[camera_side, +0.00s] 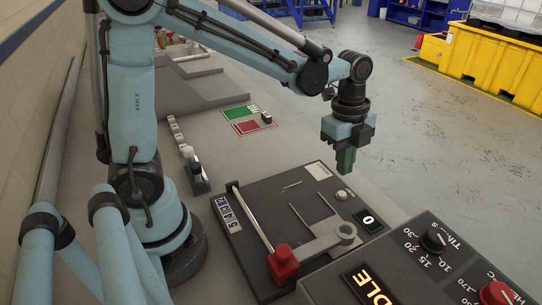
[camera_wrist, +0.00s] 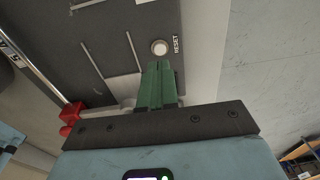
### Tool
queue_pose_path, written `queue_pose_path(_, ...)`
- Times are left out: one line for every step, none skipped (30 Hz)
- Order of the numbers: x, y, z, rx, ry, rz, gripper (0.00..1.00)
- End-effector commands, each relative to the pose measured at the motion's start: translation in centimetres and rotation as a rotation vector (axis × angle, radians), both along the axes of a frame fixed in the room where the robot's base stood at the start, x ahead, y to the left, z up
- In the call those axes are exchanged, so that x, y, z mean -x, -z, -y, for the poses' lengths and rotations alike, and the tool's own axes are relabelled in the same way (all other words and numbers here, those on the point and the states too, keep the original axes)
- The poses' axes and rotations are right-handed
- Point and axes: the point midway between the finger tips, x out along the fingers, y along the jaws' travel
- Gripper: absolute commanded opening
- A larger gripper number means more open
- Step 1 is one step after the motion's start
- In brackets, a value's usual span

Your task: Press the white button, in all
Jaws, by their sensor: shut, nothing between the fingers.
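The white button (camera_wrist: 159,47) is round, with a dark rim, and has the word RESET beside it on a dark panel. In the side view it is a small pale spot (camera_side: 341,195) near the panel's right edge. My gripper (camera_side: 345,170) has green fingers pointing down, above the panel and a little above and beyond the button in the picture. In the wrist view the gripper's fingertips (camera_wrist: 158,66) are together and empty, just below the button in the picture. A gap to the panel shows in the side view.
The panel (camera_side: 262,192) carries slots, a small display (camera_side: 367,220) and a red-handled lever (camera_side: 283,262). A control box (camera_side: 400,275) with knobs stands at front right. Red and green mats (camera_side: 252,127) lie farther back. The air around the fingers looks clear.

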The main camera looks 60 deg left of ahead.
Motion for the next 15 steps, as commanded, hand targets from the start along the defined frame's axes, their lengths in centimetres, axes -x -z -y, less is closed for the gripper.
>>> queue_pose_path(0.04,-0.44,-0.05,0.0,0.0,-0.001,0.0)
queue_pose_path(0.04,-0.65,-0.07,0.0,0.0,-0.001,0.0)
queue_pose_path(0.06,-0.87,-0.09,0.0,0.0,-0.001,0.0)
queue_pose_path(0.08,-1.02,-0.09,0.0,0.0,-0.002,0.0)
queue_pose_path(0.09,-1.14,-0.11,0.0,-0.001,-0.002,0.0)
queue_pose_path(0.1,-1.27,-0.11,0.0,-0.001,-0.002,0.0)
queue_pose_path(0.11,-1.33,-0.11,0.0,-0.001,-0.002,0.0)
queue_pose_path(0.11,-1.38,-0.12,0.0,-0.001,-0.002,0.0)
queue_pose_path(0.11,-1.41,-0.12,0.0,-0.001,-0.002,0.0)
queue_pose_path(0.11,-1.43,-0.12,0.0,0.0,-0.002,0.0)
queue_pose_path(0.11,-1.43,-0.12,0.0,0.0,-0.002,0.0)
queue_pose_path(0.11,-1.43,-0.12,0.0,0.0,-0.002,0.0)
queue_pose_path(0.11,-1.43,-0.12,0.0,0.0,-0.002,0.0)
queue_pose_path(0.11,-1.42,-0.12,0.0,0.0,-0.002,0.0)
queue_pose_path(0.11,-1.42,-0.12,0.0,0.0,-0.003,0.0)
